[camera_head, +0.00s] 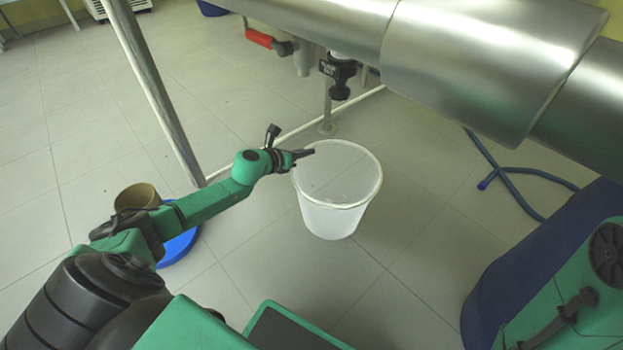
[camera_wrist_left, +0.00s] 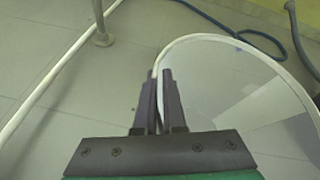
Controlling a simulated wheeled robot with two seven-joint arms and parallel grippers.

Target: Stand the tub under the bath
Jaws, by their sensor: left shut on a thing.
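The tub (camera_head: 336,218) is a white translucent bucket with a pale rim, upright at the middle of the head view. My left gripper (camera_head: 303,154) is shut on the left side of its rim. In the left wrist view the fingers (camera_wrist_left: 159,98) close on the tub's rim (camera_wrist_left: 215,38). The bath is not clear to me as such; a large steel vessel or pipe (camera_head: 480,60) spans the upper right, with a black-handled valve (camera_head: 339,72) under it. Whether the tub touches the floor I cannot tell. My right gripper is not in view.
A steel frame leg (camera_head: 155,90) slants down beside my left arm, and a low white rail (camera_head: 290,133) runs behind the tub. A blue hose (camera_head: 510,172) lies at right. A brown pot (camera_head: 138,196) and blue lid-like disc (camera_head: 180,246) are at left. Tiled floor before the tub is clear.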

